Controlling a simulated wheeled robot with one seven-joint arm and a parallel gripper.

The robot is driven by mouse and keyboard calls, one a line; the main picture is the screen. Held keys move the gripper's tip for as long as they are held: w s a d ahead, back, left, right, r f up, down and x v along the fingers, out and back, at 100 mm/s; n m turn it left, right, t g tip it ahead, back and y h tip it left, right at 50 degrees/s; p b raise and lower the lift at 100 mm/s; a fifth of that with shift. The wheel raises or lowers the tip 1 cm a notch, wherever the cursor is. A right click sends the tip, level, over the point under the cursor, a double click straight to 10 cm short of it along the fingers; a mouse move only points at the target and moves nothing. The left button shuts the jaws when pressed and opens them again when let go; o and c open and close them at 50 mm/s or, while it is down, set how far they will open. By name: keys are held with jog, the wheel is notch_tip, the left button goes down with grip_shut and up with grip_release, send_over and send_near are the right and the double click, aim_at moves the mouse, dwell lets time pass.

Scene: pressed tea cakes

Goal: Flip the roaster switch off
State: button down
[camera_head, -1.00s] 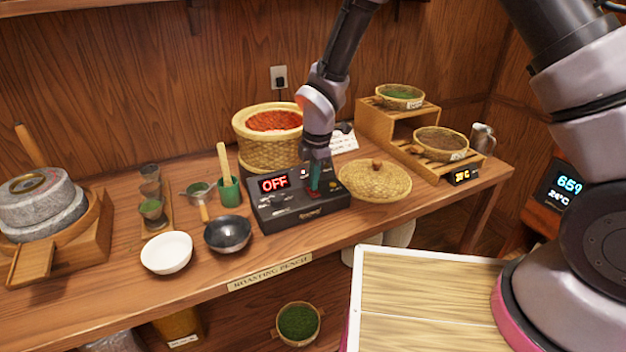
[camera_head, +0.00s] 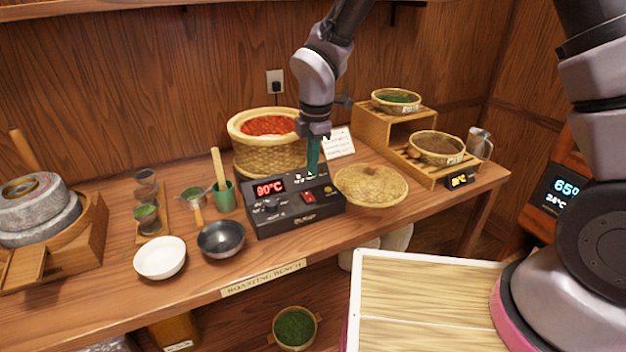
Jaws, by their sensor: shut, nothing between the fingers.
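The roaster control box (camera_head: 293,215) is a black unit on the bench, in front of the round woven roaster basket (camera_head: 262,158). Its red display (camera_head: 270,188) reads 90°C. A red rocker switch (camera_head: 308,197) sits on the box's top face, right of the display, and looks lit. A knob (camera_head: 270,207) is to its left and a small yellow button (camera_head: 328,189) to its right. My gripper (camera_head: 313,168) points down with its dark green fingers shut and empty. Its tips are at the back of the box, behind the switch and apart from it.
A woven lid (camera_head: 371,185) lies right of the box. A black bowl (camera_head: 221,240), a white bowl (camera_head: 160,258) and a green cup (camera_head: 224,197) stand to the left. A wooden shelf (camera_head: 372,125) with baskets is at the back right. A wall socket (camera_head: 275,82) is behind.

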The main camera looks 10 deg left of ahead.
notch_tip(320, 180, up, 5)
send_over(306, 193)
jog(key=s+d, duration=0.3)
jog(key=shift+w+a+r, duration=0.15)
jog(key=shift+a+r, duration=0.05)
jog(key=shift+w+a+r, duration=0.2)
jog(key=shift+w+a, duration=0.25)
jog(key=shift+a, duration=0.15)
jog(key=f, duration=0.4)
jog(key=w+f, duration=0.1)
jog(key=f, duration=0.4)
jog(key=a+f, duration=0.1)
jog(key=f, duration=0.4)
jog(key=shift+w, duration=0.25)
